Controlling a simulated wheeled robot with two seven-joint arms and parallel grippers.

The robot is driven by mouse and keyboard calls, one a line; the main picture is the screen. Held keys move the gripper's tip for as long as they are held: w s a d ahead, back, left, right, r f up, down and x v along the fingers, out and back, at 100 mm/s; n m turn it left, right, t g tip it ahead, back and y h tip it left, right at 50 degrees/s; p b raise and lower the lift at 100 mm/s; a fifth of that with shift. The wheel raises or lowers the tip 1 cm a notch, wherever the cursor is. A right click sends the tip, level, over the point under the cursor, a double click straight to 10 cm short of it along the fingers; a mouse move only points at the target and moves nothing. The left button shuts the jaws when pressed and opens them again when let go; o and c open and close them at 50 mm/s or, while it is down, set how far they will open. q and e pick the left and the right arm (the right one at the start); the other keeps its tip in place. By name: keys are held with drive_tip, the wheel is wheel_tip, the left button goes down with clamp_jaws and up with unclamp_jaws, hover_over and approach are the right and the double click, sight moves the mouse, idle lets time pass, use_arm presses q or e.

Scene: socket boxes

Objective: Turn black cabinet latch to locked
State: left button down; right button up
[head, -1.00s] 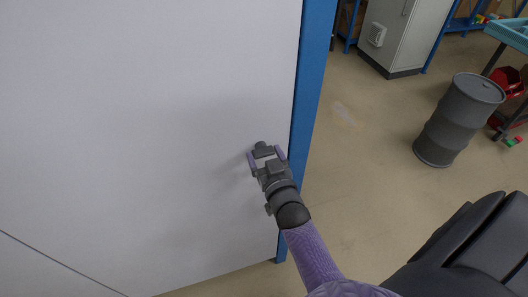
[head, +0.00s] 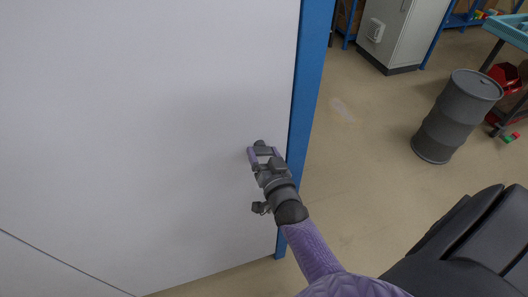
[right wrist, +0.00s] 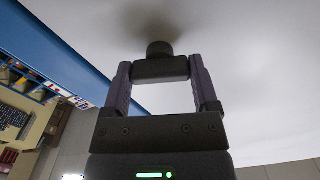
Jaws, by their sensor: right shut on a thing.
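The black latch (head: 262,147) sits on the white cabinet door (head: 150,120), near the door's right edge. In the right wrist view the latch (right wrist: 159,50) shows as a round dark stem with a dark crossbar, and the crossbar lies between the two purple fingers. My right gripper (head: 265,154) is shut on the latch; its fingertips (right wrist: 161,70) press on both ends of the bar in the right wrist view. The lock state cannot be read from the views. My left gripper is not in view.
A blue frame post (head: 308,90) runs along the door's right edge. A grey barrel (head: 457,115) stands on the floor at the right, with a grey cabinet (head: 395,35) behind it. A teal-topped cart (head: 512,30) is at the far right. Open floor lies between post and barrel.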

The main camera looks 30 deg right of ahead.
drive_tip(key=m, duration=0.3)
drive_tip(key=shift+m, duration=0.4)
drive_tip(key=m, duration=0.2)
drive_tip(key=shift+m, duration=0.4)
drive_tip(key=m, duration=0.5)
drive_tip(key=shift+m, duration=1)
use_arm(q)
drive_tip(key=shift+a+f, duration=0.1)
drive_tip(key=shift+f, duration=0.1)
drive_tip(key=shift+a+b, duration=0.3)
use_arm(e)
drive_tip(key=shift+m, duration=0.4)
